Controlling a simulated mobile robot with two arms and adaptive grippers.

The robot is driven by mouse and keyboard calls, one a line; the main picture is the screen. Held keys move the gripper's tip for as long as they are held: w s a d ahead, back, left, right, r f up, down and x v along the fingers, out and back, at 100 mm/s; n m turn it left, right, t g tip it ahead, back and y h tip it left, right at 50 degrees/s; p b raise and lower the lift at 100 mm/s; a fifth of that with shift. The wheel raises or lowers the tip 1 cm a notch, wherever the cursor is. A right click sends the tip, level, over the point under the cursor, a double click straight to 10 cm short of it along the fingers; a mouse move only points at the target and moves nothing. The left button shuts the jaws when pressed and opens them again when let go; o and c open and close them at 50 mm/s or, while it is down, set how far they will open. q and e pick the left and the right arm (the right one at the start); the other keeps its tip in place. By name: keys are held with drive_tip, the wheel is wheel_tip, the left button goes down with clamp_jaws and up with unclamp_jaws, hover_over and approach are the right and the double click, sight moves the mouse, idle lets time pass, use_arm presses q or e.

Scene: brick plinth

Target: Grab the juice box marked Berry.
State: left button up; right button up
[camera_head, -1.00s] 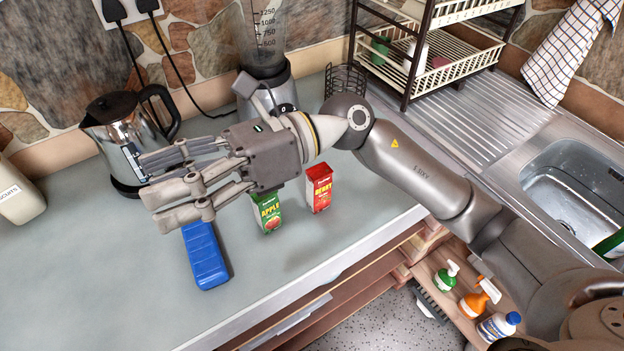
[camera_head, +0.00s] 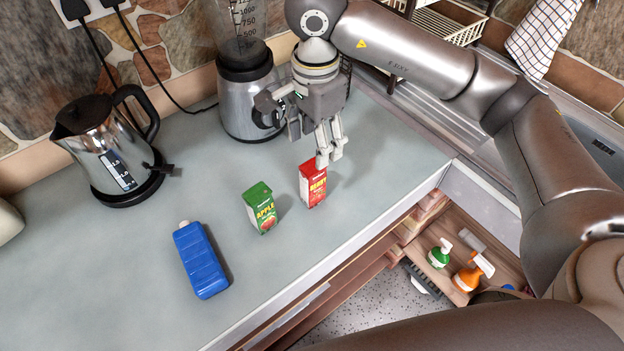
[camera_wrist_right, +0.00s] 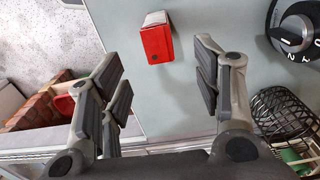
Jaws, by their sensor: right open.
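The red juice box marked Berry (camera_head: 313,187) stands upright on the counter. In the right wrist view its red box (camera_wrist_right: 157,40) shows beyond the fingertips, between the two finger lines. My right gripper (camera_head: 326,160) points down at the top of the Berry box from behind it. It is open with nothing between its fingers; in the wrist view the open fingers (camera_wrist_right: 160,75) stand well apart. Whether a fingertip touches the box I cannot tell. A green juice box marked Apple (camera_head: 260,209) stands to the left of the Berry box. My left gripper is not in view.
A blue bottle (camera_head: 201,262) lies on the counter at the front left. A kettle (camera_head: 108,150) stands at the left and a blender (camera_head: 247,100) behind the boxes. A wire basket (camera_wrist_right: 283,115) shows in the wrist view. The counter's front edge is close to the boxes.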

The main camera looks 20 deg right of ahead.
sight(313, 166)
wheel_tip(313, 166, down, 3)
drive_tip(key=shift+r, duration=0.2)
drive_tip(key=shift+f+p, duration=0.25)
drive_tip(key=shift+p, duration=0.25)
drive_tip(key=f+p, duration=0.1)
drive_tip(key=f, duration=0.1)
drive_tip(key=f+p, duration=0.1)
drive_tip(key=f, duration=0.1)
drive_tip(key=shift+s+a, duration=0.2)
drive_tip(key=shift+f, duration=0.35)
clamp_jaws()
